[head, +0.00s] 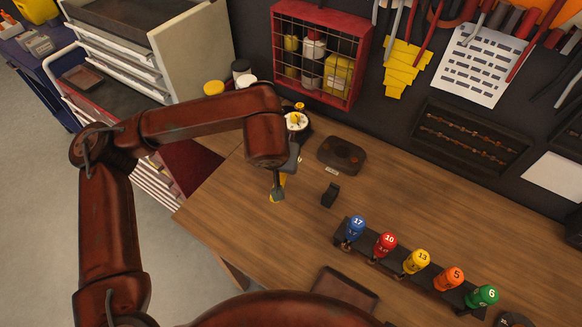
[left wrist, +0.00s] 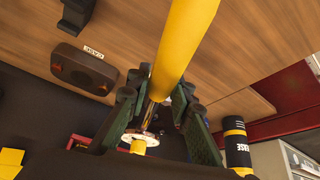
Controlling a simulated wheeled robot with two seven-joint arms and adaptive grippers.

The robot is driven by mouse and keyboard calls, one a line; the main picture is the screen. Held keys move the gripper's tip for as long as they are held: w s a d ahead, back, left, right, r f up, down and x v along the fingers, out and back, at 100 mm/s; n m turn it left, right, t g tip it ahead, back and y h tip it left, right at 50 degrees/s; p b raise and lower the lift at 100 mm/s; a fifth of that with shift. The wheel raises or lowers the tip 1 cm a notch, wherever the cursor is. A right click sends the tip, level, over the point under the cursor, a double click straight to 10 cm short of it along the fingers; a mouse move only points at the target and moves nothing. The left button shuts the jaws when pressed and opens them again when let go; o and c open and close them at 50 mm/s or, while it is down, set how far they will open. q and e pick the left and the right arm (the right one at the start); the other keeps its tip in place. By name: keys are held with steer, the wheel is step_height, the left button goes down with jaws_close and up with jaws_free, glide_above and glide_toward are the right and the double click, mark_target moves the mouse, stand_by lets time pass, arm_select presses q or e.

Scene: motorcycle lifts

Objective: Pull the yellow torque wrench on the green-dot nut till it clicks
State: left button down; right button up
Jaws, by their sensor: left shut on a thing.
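The yellow torque wrench (left wrist: 185,40) runs through the left wrist view, between the fingers of my left gripper (left wrist: 160,100), which is shut on it. In the head view my left gripper (head: 284,180) is over the left part of the workbench, and a yellow end of the wrench (head: 274,198) shows below it. A pale round plate (head: 297,121) with yellow on it lies just beyond my left wrist; it also shows in the left wrist view (left wrist: 141,138). I cannot make out the green-dot nut. My right gripper is out of view.
A rack (head: 398,262) holds several numbered, coloured drivers on the workbench (head: 260,240). A dark tray (head: 342,154) and a small black block (head: 330,195) lie right of my gripper. A red wire cabinet (head: 320,52) stands behind. Bare wood lies around the gripper.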

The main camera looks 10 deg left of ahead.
arm_select(q)
steer(key=shift+w+a+r, duration=0.15)
steer(key=shift+a+r, duration=0.1)
steer(key=shift+r, duration=0.25)
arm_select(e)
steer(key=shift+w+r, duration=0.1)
arm_select(q)
steer(key=shift+r+p, duration=0.1)
steer(key=shift+p, duration=0.2)
